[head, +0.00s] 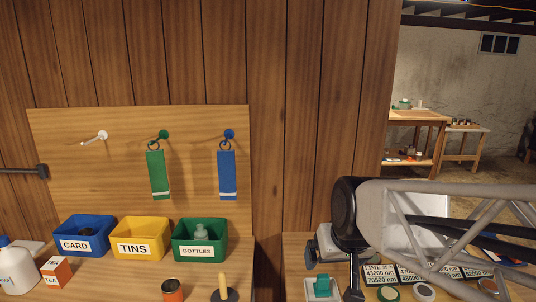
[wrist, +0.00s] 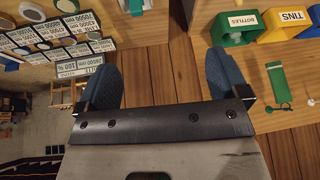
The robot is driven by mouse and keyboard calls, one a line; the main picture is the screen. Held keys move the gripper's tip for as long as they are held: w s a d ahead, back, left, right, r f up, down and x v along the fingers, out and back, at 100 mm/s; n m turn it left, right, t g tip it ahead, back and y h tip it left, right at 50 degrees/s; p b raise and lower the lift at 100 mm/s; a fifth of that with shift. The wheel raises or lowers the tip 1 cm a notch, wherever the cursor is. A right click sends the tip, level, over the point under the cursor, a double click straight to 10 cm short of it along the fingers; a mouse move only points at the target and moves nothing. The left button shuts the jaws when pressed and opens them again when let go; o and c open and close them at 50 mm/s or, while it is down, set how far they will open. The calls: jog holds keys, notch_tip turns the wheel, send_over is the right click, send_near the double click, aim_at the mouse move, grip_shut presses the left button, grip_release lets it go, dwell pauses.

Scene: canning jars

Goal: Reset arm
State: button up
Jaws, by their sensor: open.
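My gripper (wrist: 163,72) shows in the wrist view with its two blue-padded fingers spread wide apart and nothing between them. It is in the air, with wood planks and a bench edge beyond it. In the head view my arm fills the right side above the right bench, and I cannot make out the fingertips there.
The left bench holds blue CARD (head: 83,233), yellow TINS (head: 140,238) and green BOTTLES (head: 200,240) bins. Green (head: 158,174) and blue (head: 227,174) tags hang from pegs above. Label cards (head: 381,275) and several lids crowd the right bench.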

jog(key=s+d+f+g, duration=0.1)
jog(key=s+d, duration=0.1)
jog(key=s, duration=0.4)
jog(key=s+d+f+m+g+h, duration=0.1)
jog(key=s+d, duration=0.2)
jog(key=s, duration=0.2)
jog(key=shift+s+d+f, duration=0.3)
jog(key=shift+s, duration=0.05)
dwell(2.3)
